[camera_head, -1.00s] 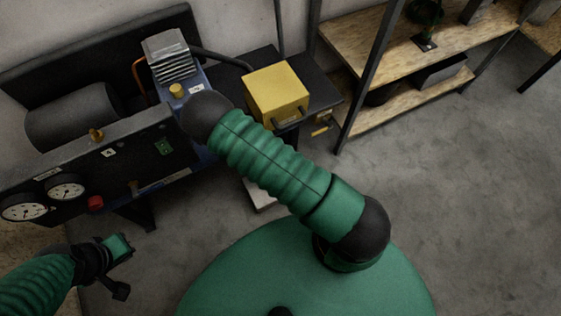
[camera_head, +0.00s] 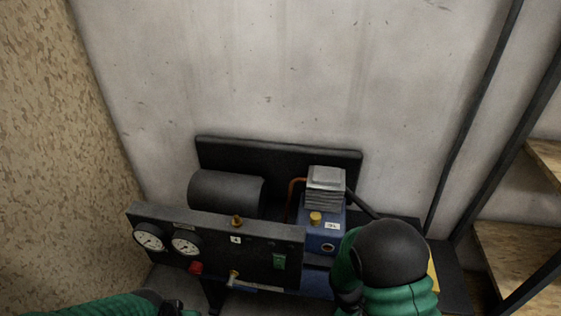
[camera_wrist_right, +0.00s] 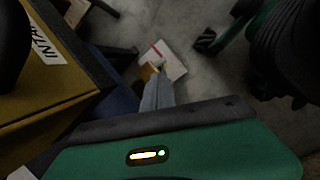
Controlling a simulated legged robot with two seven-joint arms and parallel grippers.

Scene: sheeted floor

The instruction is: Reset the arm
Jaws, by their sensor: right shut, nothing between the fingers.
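My right gripper (camera_wrist_right: 156,92) shows in the right wrist view as narrow grey fingers, shut with nothing between them, beyond the green hand housing. The fingers point over the floor, to the right of a yellow box (camera_wrist_right: 40,95). In the head view my right arm (camera_head: 390,265) rises at the bottom right and its gripper is out of sight. My left arm (camera_head: 95,306) lies along the bottom left edge of the head view. Only a cut-off part of its gripper (camera_head: 180,312) shows there, so its fingers cannot be judged.
A compressor unit with a grey tank (camera_head: 226,193), gauges on a black panel (camera_head: 262,246) and a blue pump block (camera_head: 322,237) stands against the bare wall (camera_head: 280,80). A shelf rack (camera_head: 515,255) is at the right. A white and red item (camera_wrist_right: 170,58) lies on the floor.

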